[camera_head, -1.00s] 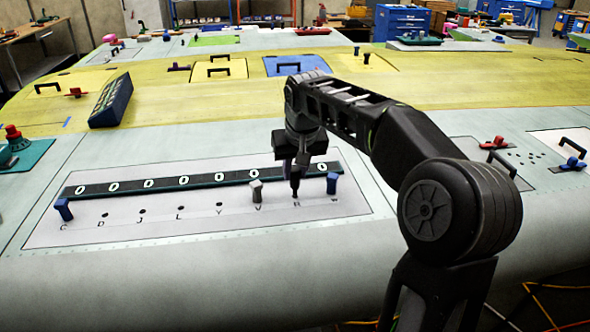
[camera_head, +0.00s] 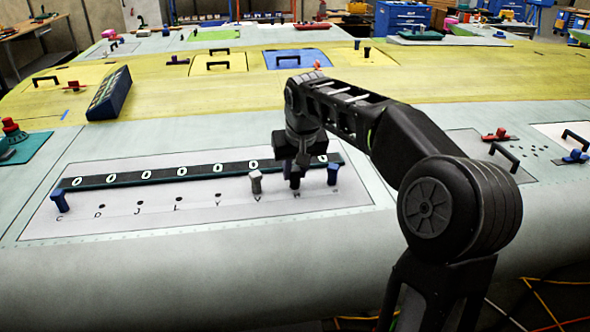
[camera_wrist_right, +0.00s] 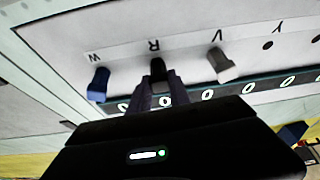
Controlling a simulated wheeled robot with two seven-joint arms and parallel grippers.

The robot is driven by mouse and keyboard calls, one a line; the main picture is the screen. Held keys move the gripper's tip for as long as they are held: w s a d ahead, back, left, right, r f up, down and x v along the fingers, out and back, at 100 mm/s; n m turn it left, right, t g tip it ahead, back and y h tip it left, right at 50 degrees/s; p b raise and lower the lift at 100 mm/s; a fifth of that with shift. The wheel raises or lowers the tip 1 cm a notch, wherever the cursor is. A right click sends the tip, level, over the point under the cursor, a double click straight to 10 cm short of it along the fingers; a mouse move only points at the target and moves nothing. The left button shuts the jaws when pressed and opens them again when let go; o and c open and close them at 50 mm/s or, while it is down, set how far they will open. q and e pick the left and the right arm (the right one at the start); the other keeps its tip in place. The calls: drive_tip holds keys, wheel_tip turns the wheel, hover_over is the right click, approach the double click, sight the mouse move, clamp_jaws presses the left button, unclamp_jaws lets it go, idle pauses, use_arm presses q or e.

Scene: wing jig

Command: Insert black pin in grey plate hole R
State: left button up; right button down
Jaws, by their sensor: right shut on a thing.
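The grey plate (camera_head: 200,215) is a pale panel with a lettered row of holes. My right gripper (camera_head: 295,175) is over this row, between the grey pin and the right blue pin. In the right wrist view the gripper (camera_wrist_right: 158,92) is shut on the black pin (camera_wrist_right: 157,68), whose visible end is beside the letter R. The black pin (camera_head: 295,184) shows only slightly below the fingers in the head view. Hole R itself is hidden, and I cannot tell how deep the pin sits. My left gripper is out of view.
A grey pin (camera_head: 256,183) stands at V, and a blue pin (camera_head: 333,175) stands at W. Another blue pin (camera_head: 59,200) stands at the left end. A dark strip with white ovals (camera_head: 150,177) runs behind the holes. Holes D to Y are empty.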

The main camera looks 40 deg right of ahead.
drive_tip(key=c, duration=1.1)
unclamp_jaws()
drive_tip(key=shift+r, duration=0.15)
drive_tip(key=v, duration=0.7)
drive_tip(key=shift+s+r+b, duration=0.15)
drive_tip(key=shift+r+b, duration=0.05)
drive_tip(key=shift+b, duration=0.1)
wheel_tip(320, 180, up, 7)
drive_tip(key=p, duration=0.6)
drive_tip(key=shift+a, duration=0.1)
